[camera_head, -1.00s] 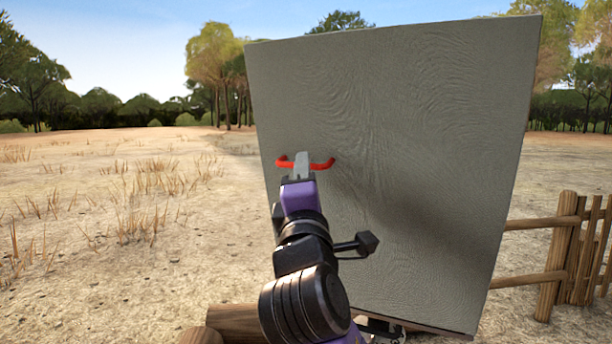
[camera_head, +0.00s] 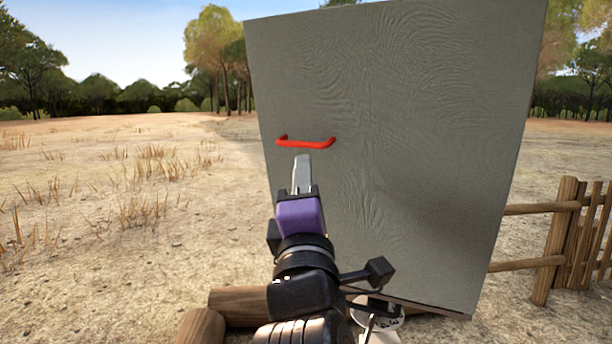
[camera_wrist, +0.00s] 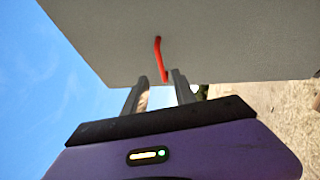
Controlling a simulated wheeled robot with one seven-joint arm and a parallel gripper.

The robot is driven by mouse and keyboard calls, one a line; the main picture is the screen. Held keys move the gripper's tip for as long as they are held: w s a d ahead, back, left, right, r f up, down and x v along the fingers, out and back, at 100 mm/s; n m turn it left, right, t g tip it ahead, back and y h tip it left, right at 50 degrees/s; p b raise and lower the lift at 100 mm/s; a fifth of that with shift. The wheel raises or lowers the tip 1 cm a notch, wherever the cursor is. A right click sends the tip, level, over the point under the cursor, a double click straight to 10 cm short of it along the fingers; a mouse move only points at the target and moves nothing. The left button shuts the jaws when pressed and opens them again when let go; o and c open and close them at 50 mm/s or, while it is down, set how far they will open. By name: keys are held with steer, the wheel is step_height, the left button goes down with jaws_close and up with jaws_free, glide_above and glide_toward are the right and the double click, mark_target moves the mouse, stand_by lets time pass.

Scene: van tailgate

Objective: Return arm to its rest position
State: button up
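My gripper (camera_head: 302,160) is below the red handle (camera_head: 306,142) in the head view and apart from it. The handle is fixed on the large grey tailgate panel (camera_head: 400,120), which stands upright and slightly tilted. In the wrist view my gripper's two fingers (camera_wrist: 159,80) are spread with a gap between them and nothing held. The red handle (camera_wrist: 159,58) shows beyond the fingertips, against the underside of the grey panel (camera_wrist: 210,45) in that view.
A wooden fence (camera_head: 575,235) stands to the right of the panel. Wooden logs (camera_head: 240,303) lie on the ground below, near my arm. A white round object (camera_head: 378,318) shows partly under the panel. Open dry ground (camera_head: 100,240) lies to the left.

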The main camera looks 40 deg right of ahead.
stand_by(0.5)
steer(key=w+a+m+t+y, duration=0.1)
steer(key=a+m+t+y, duration=0.1)
steer(key=a+t+y, duration=0.35)
steer(key=s+a+f+m+y+p, duration=0.1)
steer(key=s+a+f+m+y, duration=0.25)
steer(key=f, duration=0.45)
steer(key=s+a+f+m+y+p, duration=0.1)
steer(key=s+a+f+m+y, duration=0.2)
steer(key=f, duration=0.5)
steer(key=s+f+m+g+y+p, duration=0.1)
steer(key=s+f+g, duration=0.1)
steer(key=s+f, duration=0.4)
steer(key=s+f+m+g+p, duration=0.1)
steer(key=s+f+g, duration=0.2)
steer(key=s, duration=1)
steer(key=s+f+m+g+y+p, duration=0.1)
steer(key=s+f+g, duration=0.2)
steer(key=s+f, duration=0.6)
steer(key=shift+s+d+f+m+y, duration=0.3)
steer(key=shift+s+f+m, duration=0.1)
steer(key=shift+f, duration=0.15)
